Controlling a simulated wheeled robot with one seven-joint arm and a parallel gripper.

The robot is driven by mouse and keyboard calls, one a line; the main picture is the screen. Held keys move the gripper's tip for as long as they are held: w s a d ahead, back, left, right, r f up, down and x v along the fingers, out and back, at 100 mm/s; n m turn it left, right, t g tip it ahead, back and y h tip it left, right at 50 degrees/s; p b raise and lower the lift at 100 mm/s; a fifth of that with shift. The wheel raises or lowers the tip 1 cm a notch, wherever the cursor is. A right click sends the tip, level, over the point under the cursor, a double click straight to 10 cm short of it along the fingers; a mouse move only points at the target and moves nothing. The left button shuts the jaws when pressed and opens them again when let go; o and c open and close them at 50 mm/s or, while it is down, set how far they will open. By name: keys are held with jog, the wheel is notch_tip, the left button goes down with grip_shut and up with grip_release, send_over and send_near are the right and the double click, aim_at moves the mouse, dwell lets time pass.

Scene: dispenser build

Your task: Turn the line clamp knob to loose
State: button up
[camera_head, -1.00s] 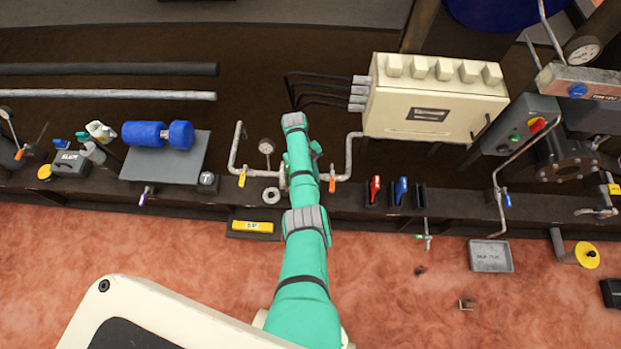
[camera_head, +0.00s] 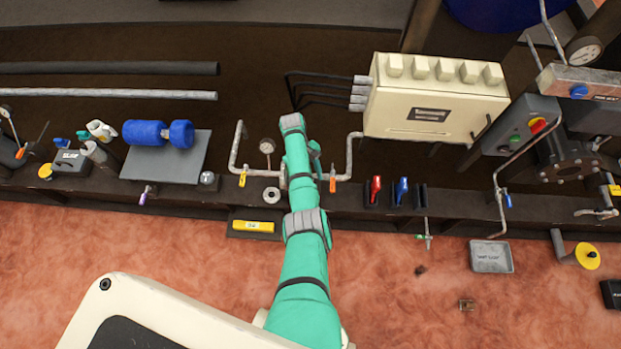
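I cannot make out a knob that is clearly the line clamp knob. My green and grey arm reaches over a pipe line (camera_head: 234,152) beside a small round gauge (camera_head: 267,146). It covers the middle of this line, so any fitting there is hidden. My gripper is hidden behind the arm, and its fingers do not show. A yellow tag or lever (camera_head: 243,178) hangs on the line left of the arm. An orange one (camera_head: 332,184) hangs on it to the right.
A blue motor-like unit (camera_head: 146,133) is at left. A grey tray (camera_head: 491,257) lies on the open floor in front.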

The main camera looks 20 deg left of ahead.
jog(key=v, duration=1)
jog(key=shift+r, duration=0.4)
jog(key=shift+a, duration=0.1)
